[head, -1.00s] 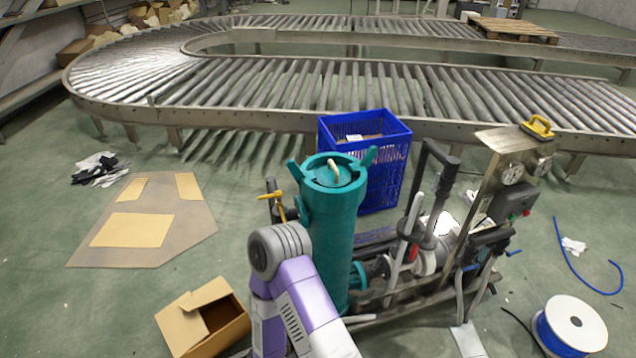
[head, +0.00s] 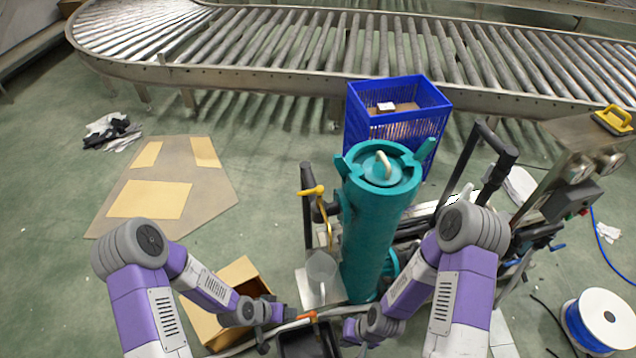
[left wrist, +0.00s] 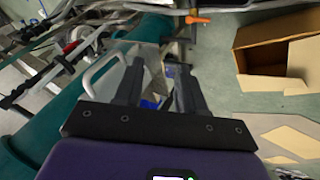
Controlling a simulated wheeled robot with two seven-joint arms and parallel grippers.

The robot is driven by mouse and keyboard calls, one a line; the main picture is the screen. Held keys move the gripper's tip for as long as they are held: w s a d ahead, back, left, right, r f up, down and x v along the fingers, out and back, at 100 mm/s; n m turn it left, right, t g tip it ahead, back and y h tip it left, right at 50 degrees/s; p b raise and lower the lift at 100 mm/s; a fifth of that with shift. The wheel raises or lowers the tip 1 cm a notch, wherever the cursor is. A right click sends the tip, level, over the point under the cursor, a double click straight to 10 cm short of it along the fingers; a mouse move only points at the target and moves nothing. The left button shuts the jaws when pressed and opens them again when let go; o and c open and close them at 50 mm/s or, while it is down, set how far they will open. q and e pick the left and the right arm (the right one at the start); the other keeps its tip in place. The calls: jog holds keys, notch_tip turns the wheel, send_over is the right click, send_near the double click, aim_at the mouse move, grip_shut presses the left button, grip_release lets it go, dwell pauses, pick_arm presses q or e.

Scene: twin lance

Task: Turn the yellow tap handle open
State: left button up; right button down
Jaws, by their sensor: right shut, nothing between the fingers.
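The yellow tap handle (head: 312,191) sits on a dark upright pipe, left of the teal cylinder (head: 368,235) in the head view. A curved yellow piece hangs just below it, above a translucent cup (head: 321,266). My left gripper (head: 275,311) is low and to the left of the cylinder, well below the handle in the picture. In the left wrist view its fingers (left wrist: 160,80) are apart with nothing held. My right gripper (head: 353,331) is low at the cylinder's foot, shut and empty, partly hidden by its arm.
A small orange lever (head: 309,316) lies between the grippers and shows in the left wrist view (left wrist: 197,19). An open cardboard box (head: 243,276) is behind my left forearm. A blue crate (head: 398,132) stands behind the cylinder, a cable reel (head: 602,320) at right.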

pick_arm(q)
jog(key=w+d+r+m+t+h+p, duration=0.2)
jog(key=w+r+m+t+h+p, duration=0.15)
jog(key=w+r+m, duration=0.75)
jog(key=m+t+h+p, duration=0.1)
jog(key=m+h+p, duration=0.3)
jog(key=m, duration=0.7)
send_near(298, 195)
jog(key=x, duration=0.4)
jog(key=shift+d+f, duration=0.2)
jog(key=shift+w+d+h, duration=0.15)
jog(key=shift+w+h, duration=0.05)
jog(key=shift+h, duration=0.05)
jog(key=x, duration=0.7)
jog(key=shift+w, duration=0.1)
grip_shut()
